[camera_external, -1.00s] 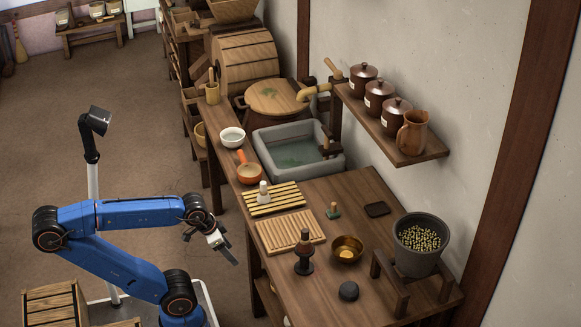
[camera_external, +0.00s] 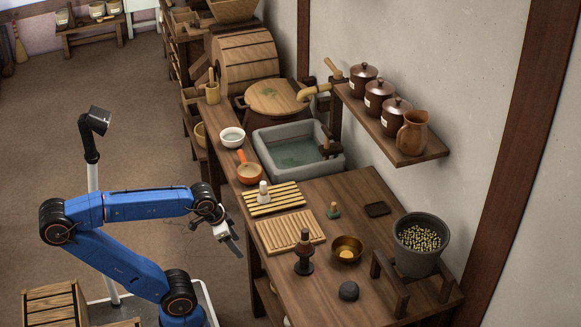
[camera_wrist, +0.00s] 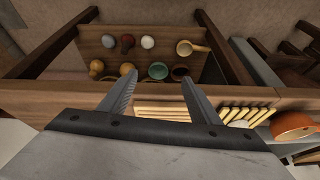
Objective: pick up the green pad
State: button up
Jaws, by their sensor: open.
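The green pad (camera_external: 333,214), a small dark green piece with a wooden knob on top, stands on the wooden bench (camera_external: 352,190). It is behind and right of the ribbed board (camera_external: 290,231).
Near the pad are a slatted rack (camera_external: 286,205) with a pale knobbed piece, a dark peg (camera_external: 304,259), a brass bowl (camera_external: 347,254), a dark square (camera_external: 377,209) and a grey bucket (camera_external: 417,262). The wrist view shows a lower shelf (camera_wrist: 99,57) with several small pots.

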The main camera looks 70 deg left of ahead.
jog(key=w+a+r+m+g, duration=0.1)
jog(key=w+r+m, duration=0.3)
jog(key=w+r, duration=0.45)
notch_tip(320, 180, up, 7)
jog(key=m+g, duration=0.3)
jog(key=m, duration=1)
send_over(334, 203)
notch_tip(334, 203, down, 17)
jog(key=c, duration=1.1)
